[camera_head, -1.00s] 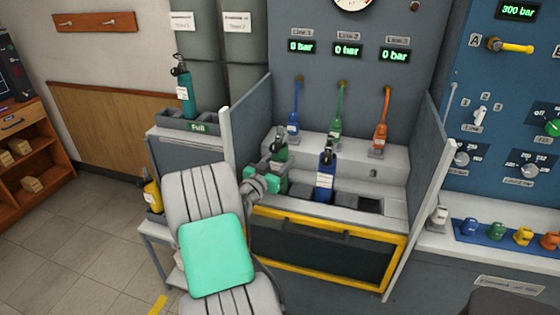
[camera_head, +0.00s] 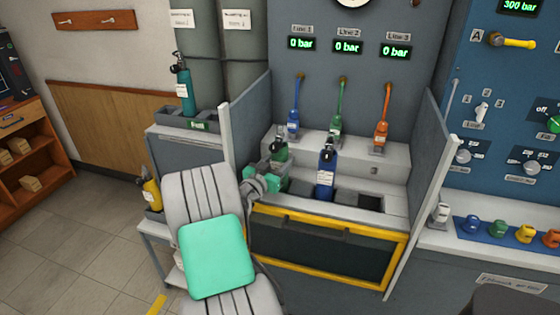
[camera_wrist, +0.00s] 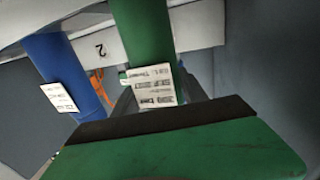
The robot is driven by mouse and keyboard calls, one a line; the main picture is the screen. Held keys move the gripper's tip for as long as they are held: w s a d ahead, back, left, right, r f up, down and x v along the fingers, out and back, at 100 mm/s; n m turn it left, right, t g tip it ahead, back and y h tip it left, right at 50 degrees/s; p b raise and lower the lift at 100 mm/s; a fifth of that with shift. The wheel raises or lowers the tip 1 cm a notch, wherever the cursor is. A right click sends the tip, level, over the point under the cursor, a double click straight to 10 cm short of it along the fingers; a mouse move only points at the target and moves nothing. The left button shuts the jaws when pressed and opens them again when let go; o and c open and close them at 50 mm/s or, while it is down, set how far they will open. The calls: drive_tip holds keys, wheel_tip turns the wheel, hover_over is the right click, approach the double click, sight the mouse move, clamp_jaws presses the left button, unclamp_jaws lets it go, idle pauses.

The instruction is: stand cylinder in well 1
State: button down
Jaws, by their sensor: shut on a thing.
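A green cylinder with a dark valve top (camera_head: 281,160) stands roughly upright at the left end of the bench's row of wells. In the wrist view its green body (camera_wrist: 146,40) and white label fill the middle. My gripper (camera_head: 268,181) is shut on this cylinder from the left. Well 1 is hidden behind my gripper and the cylinder, so I cannot tell whether the cylinder's base is in it. A blue cylinder (camera_head: 325,178) stands upright to the right, beside the mark 2; it also shows in the wrist view (camera_wrist: 60,65).
Grey side panels (camera_head: 432,150) flank the bench. A yellow-framed guard (camera_head: 325,245) lies in front. An empty dark well (camera_head: 371,203) is at the right end. Blue, green and orange hoses (camera_head: 382,120) stand behind. A teal cylinder (camera_head: 184,88) stands in the rack at left.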

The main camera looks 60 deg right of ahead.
drive_tip(key=shift+r, duration=0.1)
drive_tip(key=c, duration=1)
unclamp_jaws()
drive_tip(key=o, duration=0.4)
drive_tip(key=shift+o, duration=0.2)
drive_tip(key=shift+a+f, duration=0.1)
drive_tip(key=shift+f, duration=0.25)
drive_tip(key=a, duration=0.4)
drive_tip(key=a+b, duration=0.1)
drive_tip(key=a, duration=0.2)
drive_tip(key=shift+w+a+r, duration=0.2)
drive_tip(key=shift+a, duration=0.15)
